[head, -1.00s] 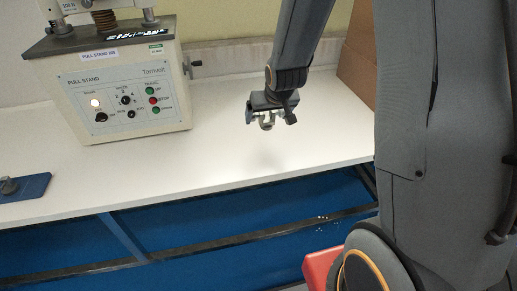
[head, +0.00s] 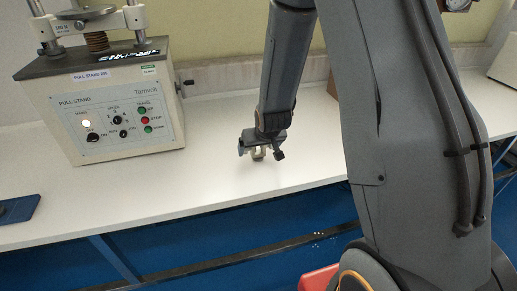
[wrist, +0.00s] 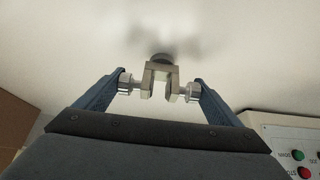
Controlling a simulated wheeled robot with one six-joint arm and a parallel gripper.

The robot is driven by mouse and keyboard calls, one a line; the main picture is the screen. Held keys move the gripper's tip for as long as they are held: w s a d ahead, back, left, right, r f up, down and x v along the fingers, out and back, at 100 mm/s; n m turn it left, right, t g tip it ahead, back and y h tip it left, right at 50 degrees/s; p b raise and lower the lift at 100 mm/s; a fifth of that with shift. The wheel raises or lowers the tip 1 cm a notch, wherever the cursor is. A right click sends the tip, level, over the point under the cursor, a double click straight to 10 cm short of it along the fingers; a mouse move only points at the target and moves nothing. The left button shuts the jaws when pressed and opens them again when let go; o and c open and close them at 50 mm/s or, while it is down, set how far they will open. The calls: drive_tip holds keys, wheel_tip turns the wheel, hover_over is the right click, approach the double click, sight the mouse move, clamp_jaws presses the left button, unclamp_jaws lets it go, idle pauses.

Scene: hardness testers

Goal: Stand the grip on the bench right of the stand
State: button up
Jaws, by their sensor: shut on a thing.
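The grip (wrist: 160,72) is a small metal U-shaped clamp with a round end and side screws. My gripper (wrist: 160,88) is shut on it, one finger at each side, in the wrist view. In the head view my gripper (head: 262,150) holds the grip (head: 258,154) low over the white bench (head: 215,140), right of the stand. I cannot tell whether the grip touches the bench. The stand (head: 125,110) is a cream pull stand with a control panel; its panel corner shows in the wrist view (wrist: 280,135).
A blue plate (head: 18,208) lies at the bench's left front. A brown box (wrist: 16,120) shows at the left in the wrist view. The bench around the grip is clear. A red object (head: 318,279) is below the bench edge.

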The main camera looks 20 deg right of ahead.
drive_tip(key=shift+f, duration=0.2)
drive_tip(key=shift+f, duration=0.1)
drive_tip(key=o, duration=1.3)
drive_tip(key=shift+o, duration=0.2)
drive_tip(key=b+v, duration=0.1)
drive_tip(key=v, duration=1.1)
drive_tip(key=s+r+g, duration=0.1)
drive_tip(key=s+g, duration=0.4)
drive_tip(key=s, duration=1.3)
drive_tip(key=shift+s+g, duration=0.35)
drive_tip(key=shift+g, duration=0.05)
